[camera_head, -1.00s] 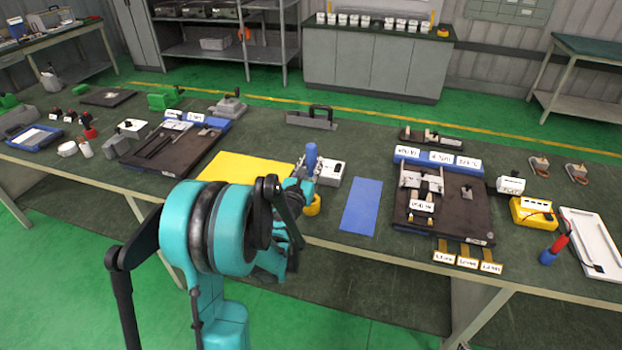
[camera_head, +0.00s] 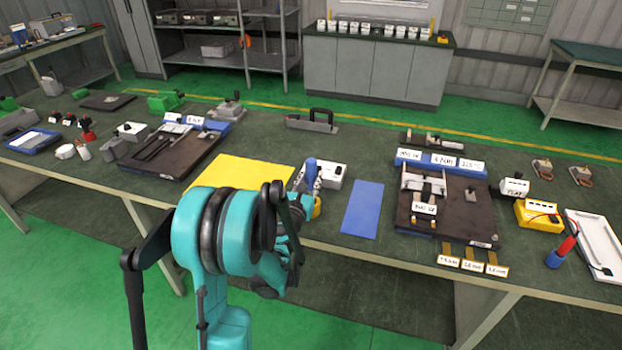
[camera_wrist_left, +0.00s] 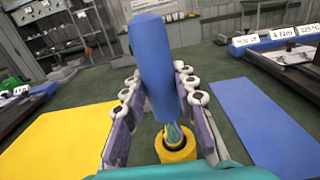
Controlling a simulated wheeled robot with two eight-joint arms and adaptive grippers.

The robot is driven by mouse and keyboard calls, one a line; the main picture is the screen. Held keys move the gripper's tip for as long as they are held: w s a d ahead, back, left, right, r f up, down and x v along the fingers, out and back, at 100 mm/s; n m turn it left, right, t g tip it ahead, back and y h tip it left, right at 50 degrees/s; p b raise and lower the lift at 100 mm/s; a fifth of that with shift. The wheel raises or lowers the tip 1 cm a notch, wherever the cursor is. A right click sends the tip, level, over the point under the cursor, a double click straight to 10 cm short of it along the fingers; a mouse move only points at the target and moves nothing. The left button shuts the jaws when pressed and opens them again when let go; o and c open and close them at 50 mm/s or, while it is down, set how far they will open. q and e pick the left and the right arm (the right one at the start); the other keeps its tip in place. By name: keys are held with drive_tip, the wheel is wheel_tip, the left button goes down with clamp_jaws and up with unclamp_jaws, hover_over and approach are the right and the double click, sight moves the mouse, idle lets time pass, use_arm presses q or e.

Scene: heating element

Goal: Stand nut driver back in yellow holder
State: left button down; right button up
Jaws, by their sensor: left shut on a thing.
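The nut driver has a thick blue handle (camera_head: 311,168), which also shows large and roughly upright in the left wrist view (camera_wrist_left: 152,60). My left gripper (camera_head: 309,182) is shut on it, with one finger on each side of the handle. The yellow holder (camera_head: 317,208) is a small round piece near the table's front edge, partly hidden by my gripper. In the left wrist view the holder (camera_wrist_left: 177,154) is directly below the handle. The driver's lower end meets the holder's dark opening; how deep it sits I cannot tell. My right gripper is not in view.
A yellow mat (camera_head: 238,173) lies left of the holder and a blue mat (camera_head: 361,208) right of it. A white box (camera_head: 332,175) stands just behind the gripper. A dark fixture board (camera_head: 455,222) is further right.

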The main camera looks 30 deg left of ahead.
use_arm(q)
drive_tip(key=c, duration=1.2)
unclamp_jaws()
